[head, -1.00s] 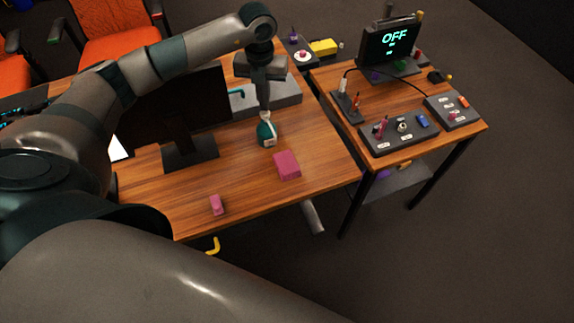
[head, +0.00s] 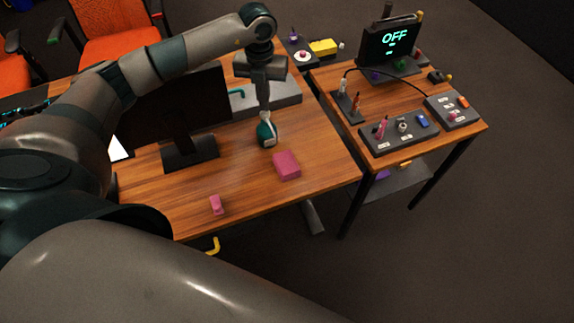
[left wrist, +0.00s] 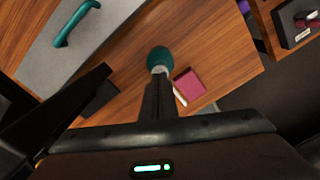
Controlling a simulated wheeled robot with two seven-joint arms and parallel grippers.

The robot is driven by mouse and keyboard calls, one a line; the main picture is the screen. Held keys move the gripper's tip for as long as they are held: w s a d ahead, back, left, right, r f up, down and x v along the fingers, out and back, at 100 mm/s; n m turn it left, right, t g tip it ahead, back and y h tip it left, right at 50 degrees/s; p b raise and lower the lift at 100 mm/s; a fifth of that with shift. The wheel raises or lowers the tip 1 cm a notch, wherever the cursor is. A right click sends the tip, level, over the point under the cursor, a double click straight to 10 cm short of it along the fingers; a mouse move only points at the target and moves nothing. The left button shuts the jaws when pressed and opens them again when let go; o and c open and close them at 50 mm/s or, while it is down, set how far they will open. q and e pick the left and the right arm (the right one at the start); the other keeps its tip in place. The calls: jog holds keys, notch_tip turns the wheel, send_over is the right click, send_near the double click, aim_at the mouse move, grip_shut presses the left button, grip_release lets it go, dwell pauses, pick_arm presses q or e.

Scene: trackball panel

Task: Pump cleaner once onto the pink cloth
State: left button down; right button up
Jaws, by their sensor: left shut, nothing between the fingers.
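The cleaner bottle (head: 264,136), teal with a white pump top, stands on the wooden desk. It also shows in the left wrist view (left wrist: 160,56). The pink cloth (head: 286,165), a folded block, lies on the desk just in front and to the right of the bottle; it shows in the left wrist view (left wrist: 189,86) too. My left gripper (head: 264,108) points down directly above the pump top, fingers shut with nothing between them. The fingertips (left wrist: 159,76) are at the pump head; whether they touch it I cannot tell. My right gripper is not seen.
A monitor (head: 178,115) on a stand is left of the bottle. A grey panel with a teal handle (head: 236,93) lies behind it.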

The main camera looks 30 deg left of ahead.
pick_arm(q)
jog(key=shift+f+b, duration=0.3)
jog(key=shift+f, duration=0.1)
jog(key=shift+f+b, duration=0.75)
jog(key=shift+f, duration=0.2)
jog(key=shift+s, duration=0.1)
jog(key=shift+r, duration=0.1)
jog(key=shift+r+p, duration=0.7)
jog(key=shift+r, duration=0.45)
jog(key=shift+r, duration=0.15)
jog(key=shift+r+p, duration=0.4)
jog(key=shift+r, duration=0.1)
jog(key=shift+r+p, duration=1.15)
jog(key=shift+r, duration=1.25)
